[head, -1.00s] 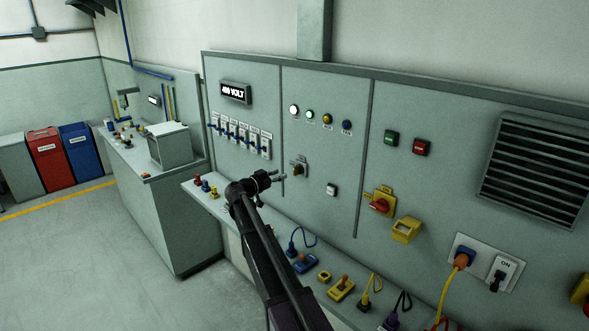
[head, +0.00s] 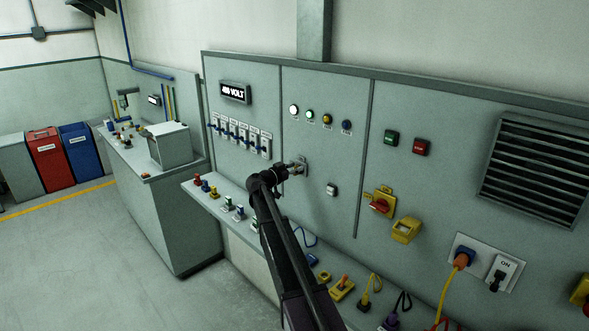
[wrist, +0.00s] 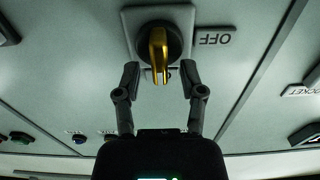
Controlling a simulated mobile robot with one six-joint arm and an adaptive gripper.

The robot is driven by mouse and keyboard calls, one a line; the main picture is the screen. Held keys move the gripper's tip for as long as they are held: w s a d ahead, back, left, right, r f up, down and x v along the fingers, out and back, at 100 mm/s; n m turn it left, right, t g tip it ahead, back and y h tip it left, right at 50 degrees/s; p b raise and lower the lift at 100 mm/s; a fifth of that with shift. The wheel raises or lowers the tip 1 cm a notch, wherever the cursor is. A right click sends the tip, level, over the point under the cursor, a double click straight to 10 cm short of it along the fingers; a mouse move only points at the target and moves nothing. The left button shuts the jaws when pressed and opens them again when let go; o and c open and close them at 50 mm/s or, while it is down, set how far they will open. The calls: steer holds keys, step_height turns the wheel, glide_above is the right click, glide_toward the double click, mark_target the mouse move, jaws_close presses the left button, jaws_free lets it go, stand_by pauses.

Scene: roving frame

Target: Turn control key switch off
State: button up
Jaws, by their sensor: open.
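The control key switch (wrist: 158,48) has a gold key handle on a dark round base and a grey square plate. It sits at the top middle of the wrist view, with an upside-down OFF label (wrist: 215,38) to its right. My gripper (wrist: 160,72) is open, with one fingertip on each side of the handle's lower end and a gap on both sides. In the head view my gripper (head: 291,168) is at the panel, and the switch plate (head: 304,163) is mostly hidden behind it.
A row of indicator lights (head: 310,114) is above the switch and blue-levered breakers (head: 235,135) are to its left. A white push button (head: 332,190) and a red-yellow rotary switch (head: 379,203) are to the right. A shelf with plugs (head: 340,289) runs below.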

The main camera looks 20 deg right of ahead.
jaws_close()
steer(key=shift+n, duration=0.4)
steer(key=n, duration=0.3)
steer(key=shift+w+a, duration=0.1)
steer(key=shift+w, duration=0.2)
steer(key=n, duration=0.4)
steer(key=f+n+b, duration=0.1)
steer(key=n, duration=0.4)
steer(key=w+n, duration=0.1)
steer(key=n, duration=0.4)
steer(key=shift+a+f+b, duration=0.15)
steer(key=shift+f+b, duration=0.25)
